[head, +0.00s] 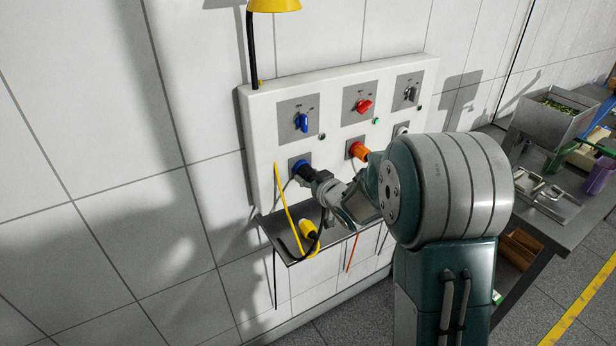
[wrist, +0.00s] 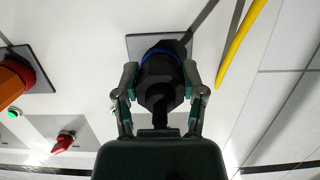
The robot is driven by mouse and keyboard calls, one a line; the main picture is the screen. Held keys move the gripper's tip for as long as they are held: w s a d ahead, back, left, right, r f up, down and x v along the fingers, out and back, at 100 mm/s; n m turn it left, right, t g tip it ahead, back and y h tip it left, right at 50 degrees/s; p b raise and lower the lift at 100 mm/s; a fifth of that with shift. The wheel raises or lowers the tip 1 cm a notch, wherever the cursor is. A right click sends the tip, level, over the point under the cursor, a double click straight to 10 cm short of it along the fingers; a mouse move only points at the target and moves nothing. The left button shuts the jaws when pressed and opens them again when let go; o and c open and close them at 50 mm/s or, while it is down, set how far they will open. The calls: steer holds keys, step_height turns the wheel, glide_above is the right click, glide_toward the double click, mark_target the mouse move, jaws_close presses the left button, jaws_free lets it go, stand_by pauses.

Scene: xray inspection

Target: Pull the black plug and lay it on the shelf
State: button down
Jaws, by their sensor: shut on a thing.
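The black plug (head: 307,173) is at the blue-ringed socket (head: 296,164) on the left of the white wall panel. In the wrist view the black plug (wrist: 161,85) lies between the two fingers of my gripper (wrist: 160,76), with the blue ring showing just behind it. The plug still appears to be seated in the socket. In the head view my gripper (head: 318,181) reaches it from the right, partly hidden by my arm. The grey shelf (head: 272,226) juts out below the panel.
A yellow plug (head: 308,228) with its yellow cable lies on the shelf. An orange plug (head: 357,150) sits in the middle socket. Blue (head: 302,122) and red (head: 364,106) switches are above. A steel table (head: 560,215) with a bin stands at right.

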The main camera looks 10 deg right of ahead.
steer(key=shift+s, duration=0.2)
steer(key=shift+s+d+f, duration=0.1)
steer(key=shift+s+d, duration=0.2)
steer(key=shift+s, duration=0.55)
steer(key=shift+s+d+r, duration=0.1)
steer(key=shift+s+d, duration=0.15)
steer(key=shift+s, duration=0.55)
steer(key=shift+s+d+f, duration=0.1)
steer(key=shift+s+d, duration=0.2)
steer(key=shift+s, duration=0.55)
steer(key=shift+s, duration=0.1)
